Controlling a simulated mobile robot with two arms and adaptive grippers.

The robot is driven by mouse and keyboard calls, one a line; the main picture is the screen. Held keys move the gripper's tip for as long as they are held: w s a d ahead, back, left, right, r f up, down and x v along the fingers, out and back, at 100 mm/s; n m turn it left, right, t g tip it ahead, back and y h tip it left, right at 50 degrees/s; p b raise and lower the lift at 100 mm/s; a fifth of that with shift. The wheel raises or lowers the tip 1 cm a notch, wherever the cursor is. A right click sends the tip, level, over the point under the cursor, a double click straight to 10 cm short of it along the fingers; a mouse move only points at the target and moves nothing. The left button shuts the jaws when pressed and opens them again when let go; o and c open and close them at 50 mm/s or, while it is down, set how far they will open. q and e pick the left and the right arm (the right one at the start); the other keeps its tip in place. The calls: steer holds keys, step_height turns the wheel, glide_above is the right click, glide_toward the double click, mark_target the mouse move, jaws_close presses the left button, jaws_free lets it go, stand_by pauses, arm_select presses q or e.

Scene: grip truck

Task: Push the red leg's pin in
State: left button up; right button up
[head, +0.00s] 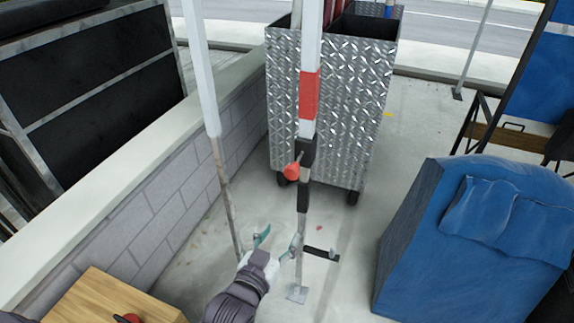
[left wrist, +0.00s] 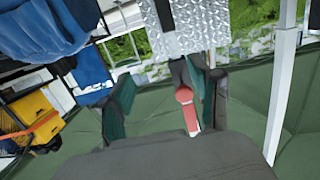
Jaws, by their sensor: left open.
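The red leg is an upright white tent pole with a red band (head: 309,95). A black joint (head: 305,155) sits below the band, and a red pin knob (head: 292,171) sticks out of its left side. A thinner grey lower section runs down to a flat foot (head: 297,293). My left gripper (head: 276,244) is open, with teal fingers, low beside the lower section and below the knob. In the left wrist view, a red knob-like piece (left wrist: 185,97) shows between the spread fingers, nearer the right one. Whether a finger touches it I cannot tell. My right gripper is not in view.
A metal diamond-plate cart (head: 330,110) stands just behind the leg. Another pole (head: 214,120) stands left, by a low block wall (head: 165,190). A blue padded seat (head: 470,220) is at right and a wooden box (head: 110,300) at lower left. A short black bar (head: 320,252) lies by the leg's lower part.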

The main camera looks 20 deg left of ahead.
arm_select(q)
steer(key=t, duration=0.2)
glide_toward(290, 174)
steer(key=shift+y, duration=0.3)
steer(key=w+p, duration=0.1)
steer(key=w, duration=0.6)
steer(key=w+p, duration=0.1)
steer(key=w, duration=0.3)
steer(key=shift+w+d+r+p, duration=0.1)
steer(key=shift+d+r+p, duration=0.05)
steer(key=shift+d+p, duration=0.25)
jaws_close()
